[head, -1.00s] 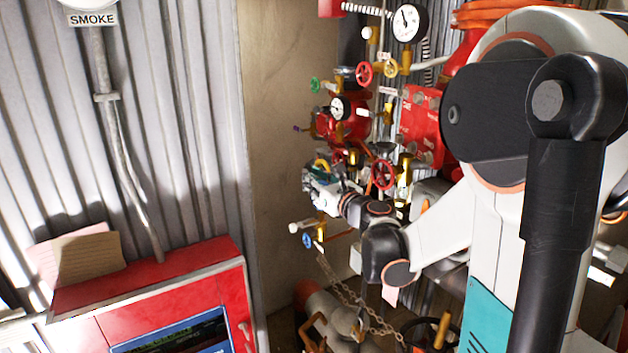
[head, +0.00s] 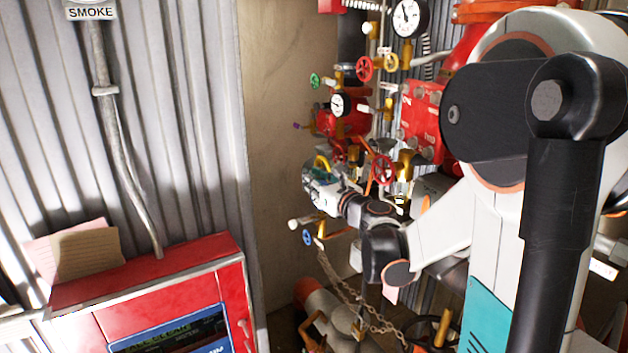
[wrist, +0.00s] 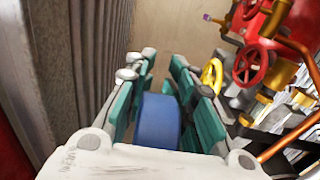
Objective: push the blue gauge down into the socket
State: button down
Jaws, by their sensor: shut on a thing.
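My gripper (wrist: 162,72) is shut on the blue gauge (wrist: 158,122), whose smooth blue side shows between the teal finger pads in the wrist view. The gauge's face is turned away from that camera. In the head view my gripper (head: 318,178) is at the left edge of the red pipework, just below and beside a yellow part (head: 322,163). The gauge cannot be made out there, as my fingers cover it. I cannot make out the socket in either view, nor whether the gauge touches it.
Red handwheels (head: 382,170) and a small white dial (head: 340,105) crowd the right and above. A yellow handwheel (wrist: 212,75) is close to the right finger. A blue round part (head: 308,237) sits below my gripper. Corrugated wall (head: 190,120) and a red cabinet (head: 150,275) stand left.

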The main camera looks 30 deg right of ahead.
jog(key=shift+f+b, duration=0.6)
dwell(0.5)
jog(key=c, duration=1.3)
grip_release()
